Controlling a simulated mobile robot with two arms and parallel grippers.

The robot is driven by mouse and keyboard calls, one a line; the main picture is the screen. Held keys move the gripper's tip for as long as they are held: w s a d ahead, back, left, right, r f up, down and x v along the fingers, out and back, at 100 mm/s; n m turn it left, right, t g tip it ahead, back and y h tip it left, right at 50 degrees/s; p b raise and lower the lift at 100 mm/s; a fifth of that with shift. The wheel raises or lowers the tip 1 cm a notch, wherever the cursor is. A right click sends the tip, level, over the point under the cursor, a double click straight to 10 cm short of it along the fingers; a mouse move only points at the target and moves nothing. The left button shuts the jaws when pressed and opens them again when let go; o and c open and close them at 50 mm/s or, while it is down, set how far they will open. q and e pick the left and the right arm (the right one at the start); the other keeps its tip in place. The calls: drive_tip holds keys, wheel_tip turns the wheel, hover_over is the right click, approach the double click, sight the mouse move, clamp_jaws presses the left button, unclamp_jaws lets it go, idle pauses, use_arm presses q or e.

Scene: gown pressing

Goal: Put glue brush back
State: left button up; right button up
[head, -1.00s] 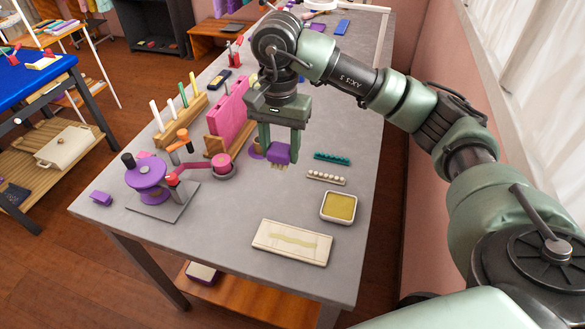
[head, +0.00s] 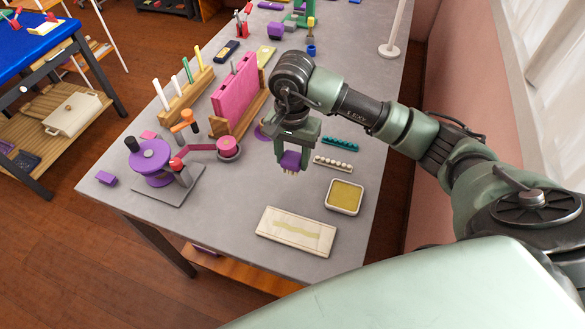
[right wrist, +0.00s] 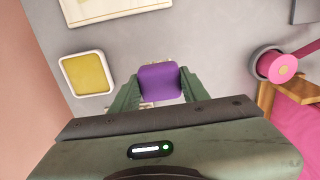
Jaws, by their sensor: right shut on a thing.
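My right gripper (head: 292,166) points down over the grey table and is shut on a purple block (head: 291,158) with short pale bristle-like tips below, which looks like the glue brush. In the right wrist view the block (right wrist: 160,82) sits between the two fingers. Whether the tips touch the table is hard to tell. A square dish of yellow glue (head: 344,196) lies to the right and nearer. A cream panel with a glue streak (head: 296,232) lies in front. A purple round piece (head: 262,132) is partly hidden behind the gripper. My left gripper is not in view.
A teal strip (head: 340,143) and a white beaded strip (head: 333,163) lie right of the gripper. A pink board in a wooden stand (head: 236,95) and a purple clamp device (head: 152,163) stand to the left.

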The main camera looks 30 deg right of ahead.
drive_tip(key=shift+f, duration=0.95)
wheel_tip(320, 180, down, 4)
drive_tip(key=shift+f+p, duration=0.1)
drive_tip(key=shift+p, duration=0.65)
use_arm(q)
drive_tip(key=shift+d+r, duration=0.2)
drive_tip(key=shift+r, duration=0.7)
use_arm(e)
drive_tip(key=shift+f, duration=0.2)
drive_tip(key=shift+f, duration=0.15)
drive_tip(key=o, duration=1.2)
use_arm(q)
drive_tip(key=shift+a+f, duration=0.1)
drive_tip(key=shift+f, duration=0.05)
